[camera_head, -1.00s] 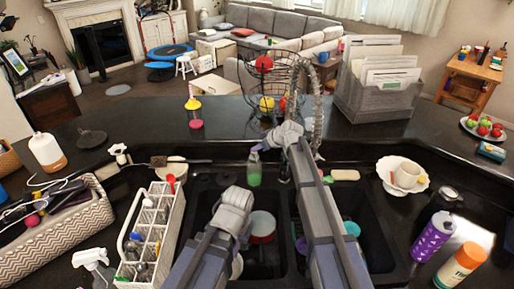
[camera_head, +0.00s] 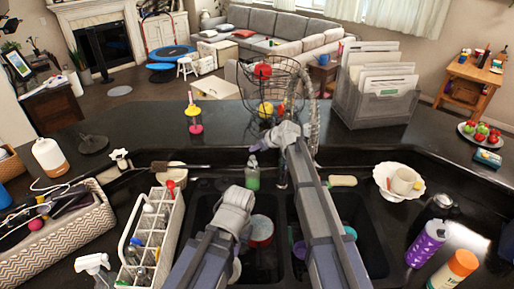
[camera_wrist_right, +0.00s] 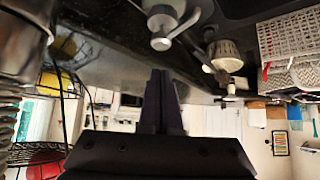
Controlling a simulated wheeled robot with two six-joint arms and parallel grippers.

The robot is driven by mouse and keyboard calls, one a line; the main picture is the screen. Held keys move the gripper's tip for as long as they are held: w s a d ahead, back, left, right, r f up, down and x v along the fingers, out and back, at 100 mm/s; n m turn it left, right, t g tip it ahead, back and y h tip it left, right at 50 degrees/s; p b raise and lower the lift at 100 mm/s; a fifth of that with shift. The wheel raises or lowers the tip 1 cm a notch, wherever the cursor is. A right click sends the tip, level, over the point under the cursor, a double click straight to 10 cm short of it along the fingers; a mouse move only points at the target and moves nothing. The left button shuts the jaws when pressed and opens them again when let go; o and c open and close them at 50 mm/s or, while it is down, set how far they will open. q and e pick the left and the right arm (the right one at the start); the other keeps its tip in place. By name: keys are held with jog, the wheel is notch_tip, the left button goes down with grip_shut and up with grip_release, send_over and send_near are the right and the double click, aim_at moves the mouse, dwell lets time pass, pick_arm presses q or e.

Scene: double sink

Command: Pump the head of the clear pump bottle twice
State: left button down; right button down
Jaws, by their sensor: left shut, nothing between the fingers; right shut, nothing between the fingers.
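The clear pump bottle (camera_head: 253,178) holds green liquid and stands upright at the back edge of the sink in the head view. My right gripper (camera_head: 263,146) is at its pump head, reaching in from the right. In the right wrist view, which is upside down, the fingers (camera_wrist_right: 161,100) are closed together with nothing between them. A pale pump head (camera_wrist_right: 162,24) with a spout shows beyond them on the counter side; I cannot tell whether they touch. My left gripper (camera_head: 237,197) is over the left basin, lower and nearer than the bottle, its fingertips hard to make out.
A wire fruit basket (camera_head: 275,85) and a curved metal faucet (camera_head: 313,115) stand close behind my right gripper. A white caddy (camera_head: 150,235) is left of the sink. A brush (camera_head: 180,166) and sponge (camera_head: 342,181) lie on the sink's back ledge.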

jog(key=p+v, duration=0.6)
jog(key=v, duration=0.4)
jog(key=shift+r, duration=0.15)
dwell(1.9)
